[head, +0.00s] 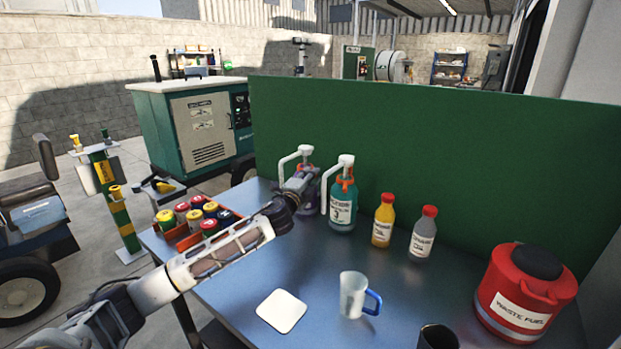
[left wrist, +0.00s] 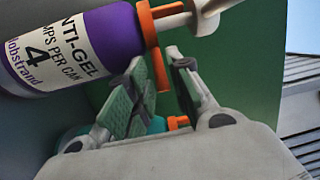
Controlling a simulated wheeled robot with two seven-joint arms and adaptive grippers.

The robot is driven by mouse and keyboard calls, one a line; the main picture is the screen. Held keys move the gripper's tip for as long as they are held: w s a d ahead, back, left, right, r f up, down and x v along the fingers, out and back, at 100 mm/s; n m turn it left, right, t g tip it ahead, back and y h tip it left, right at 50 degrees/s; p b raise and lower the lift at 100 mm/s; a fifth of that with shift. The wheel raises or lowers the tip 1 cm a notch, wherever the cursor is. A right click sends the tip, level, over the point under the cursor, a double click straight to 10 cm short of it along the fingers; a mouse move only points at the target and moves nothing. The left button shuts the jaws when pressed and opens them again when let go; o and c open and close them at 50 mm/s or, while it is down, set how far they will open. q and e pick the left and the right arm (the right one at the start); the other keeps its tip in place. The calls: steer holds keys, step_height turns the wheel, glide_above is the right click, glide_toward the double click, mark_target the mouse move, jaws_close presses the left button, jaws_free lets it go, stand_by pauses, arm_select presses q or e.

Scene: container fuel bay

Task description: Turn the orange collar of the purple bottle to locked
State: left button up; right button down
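The purple bottle (head: 311,206) stands at the back left of the table, with a white pump head (head: 297,155) on top. In the left wrist view the purple bottle (left wrist: 75,45) shows its label with a large 4. Its orange collar (left wrist: 147,28) has a tab (left wrist: 161,72) pointing down in the picture. My left gripper (head: 302,180) is at the bottle's neck and partly hides it. In the left wrist view my left gripper's fingers (left wrist: 160,66) are apart, with the tab between their tips; contact cannot be told. My right gripper is not in view.
A teal pump bottle (head: 342,207) stands close right of the purple one. Yellow (head: 382,222) and grey (head: 423,235) bottles, a mug (head: 353,296), a white coaster (head: 282,311) and a red waste fuel can (head: 520,295) share the table. A green panel (head: 440,150) stands behind.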

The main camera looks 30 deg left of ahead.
arm_select(q)
steer(key=shift+c, duration=0.2)
jaws_close()
steer(key=shift+s+a+m+h, duration=0.1)
steer(key=shift+a+m+h, duration=0.1)
steer(key=shift+m+h, duration=0.1)
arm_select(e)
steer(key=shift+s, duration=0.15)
arm_select(q)
steer(key=m+h, duration=0.1)
steer(key=h, duration=0.1)
steer(key=s+a+m+h+p, duration=0.1)
steer(key=h, duration=0.1)
steer(key=shift+f, duration=0.1)
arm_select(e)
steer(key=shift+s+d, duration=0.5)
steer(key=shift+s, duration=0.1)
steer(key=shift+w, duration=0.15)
